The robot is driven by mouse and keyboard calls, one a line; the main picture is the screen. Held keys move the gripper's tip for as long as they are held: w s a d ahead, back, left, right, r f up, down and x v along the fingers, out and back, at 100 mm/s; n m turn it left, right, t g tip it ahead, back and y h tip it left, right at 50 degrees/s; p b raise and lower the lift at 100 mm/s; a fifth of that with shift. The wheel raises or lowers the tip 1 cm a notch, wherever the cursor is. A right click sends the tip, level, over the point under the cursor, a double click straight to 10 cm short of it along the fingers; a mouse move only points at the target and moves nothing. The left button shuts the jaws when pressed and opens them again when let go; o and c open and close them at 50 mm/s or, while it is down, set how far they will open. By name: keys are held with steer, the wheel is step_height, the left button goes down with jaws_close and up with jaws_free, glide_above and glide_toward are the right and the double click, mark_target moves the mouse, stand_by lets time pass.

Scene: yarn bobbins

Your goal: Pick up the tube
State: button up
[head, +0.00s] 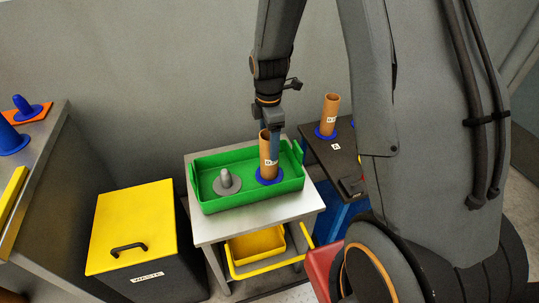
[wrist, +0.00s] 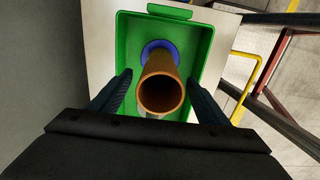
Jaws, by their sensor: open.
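A brown cardboard tube (head: 265,160) stands upright on a blue base (head: 270,176) in the green tray (head: 225,204). In the wrist view I look down into the open top of the tube (wrist: 161,93), with the blue base (wrist: 150,47) behind it. My gripper (wrist: 159,80) is open, one finger on each side of the tube, with gaps showing between the fingers and the tube. In the head view my gripper comes down from above at the tube's upper part, and one finger covers part of the tube.
A grey peg (head: 227,182) stands empty in the tray's left half. The tray sits on a metal table (head: 215,231) above a yellow bin (head: 257,247). Another tube (head: 330,110) stands on a dark table at right. A yellow-lidded waste box (head: 133,225) is at left.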

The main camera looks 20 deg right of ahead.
steer(key=shift+f+p, duration=0.3)
steer(key=shift+f, duration=1.45)
steer(key=c, duration=1.1)
steer(key=shift+r, duration=0.1)
steer(key=shift+r+b, duration=0.8)
steer(key=shift+r, duration=4.15)
